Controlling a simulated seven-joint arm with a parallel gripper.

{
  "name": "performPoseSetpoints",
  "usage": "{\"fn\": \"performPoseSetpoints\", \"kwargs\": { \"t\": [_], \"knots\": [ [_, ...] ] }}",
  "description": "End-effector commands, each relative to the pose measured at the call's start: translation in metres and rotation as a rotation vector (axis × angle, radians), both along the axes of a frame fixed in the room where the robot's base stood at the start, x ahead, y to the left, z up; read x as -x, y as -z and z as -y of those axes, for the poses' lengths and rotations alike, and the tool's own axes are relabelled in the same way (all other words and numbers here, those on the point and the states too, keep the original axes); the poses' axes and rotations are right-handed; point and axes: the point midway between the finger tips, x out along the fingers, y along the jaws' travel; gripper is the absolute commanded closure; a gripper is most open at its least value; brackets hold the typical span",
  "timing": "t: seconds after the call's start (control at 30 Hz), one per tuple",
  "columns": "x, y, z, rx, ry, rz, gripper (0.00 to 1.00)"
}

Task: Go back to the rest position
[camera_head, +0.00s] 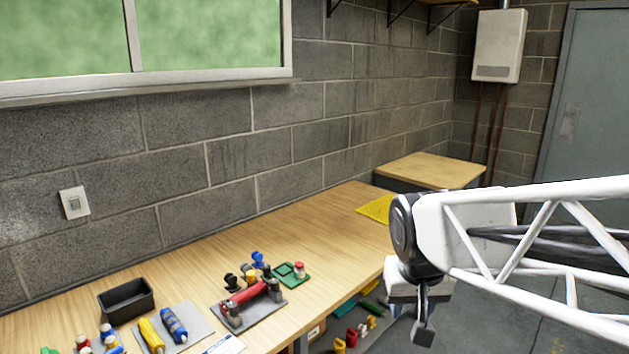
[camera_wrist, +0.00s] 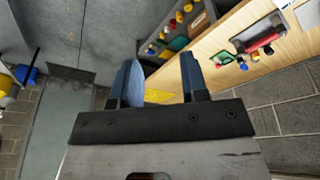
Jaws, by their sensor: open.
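My gripper (camera_head: 423,332) hangs at the right of the head view, past the front edge of the wooden bench (camera_head: 335,225). In the wrist view its two blue-grey fingers (camera_wrist: 159,70) stand apart with nothing between them. On the bench, a red cylinder (camera_head: 246,293) lies on a grey fixture plate (camera_head: 268,306). A yellow cylinder (camera_head: 152,335) and a blue cylinder (camera_head: 173,324) lie on another grey plate (camera_head: 196,325). My gripper is apart from all of these.
A black bin (camera_head: 126,299) stands at the back left of the bench. A green tray (camera_head: 291,274) and several small knobs stand by the fixture. A yellow sheet (camera_head: 376,208) lies farther back. Coloured parts sit on a lower shelf (camera_head: 340,325). The bench middle is clear.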

Motion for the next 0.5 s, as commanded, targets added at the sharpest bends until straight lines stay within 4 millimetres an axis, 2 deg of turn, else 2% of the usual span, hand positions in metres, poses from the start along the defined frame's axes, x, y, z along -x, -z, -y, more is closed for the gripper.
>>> {"fn": "performPoseSetpoints", "kwargs": {
  "t": [0.1,0.3,0.5],
  "knots": [
    [0.033,0.003,0.010,-0.005,0.001,-0.004,0.59],
    [0.080,0.013,0.021,-0.014,-0.005,-0.014,0.59],
    [0.107,0.020,0.025,-0.021,-0.010,-0.018,0.59]
  ]
}}
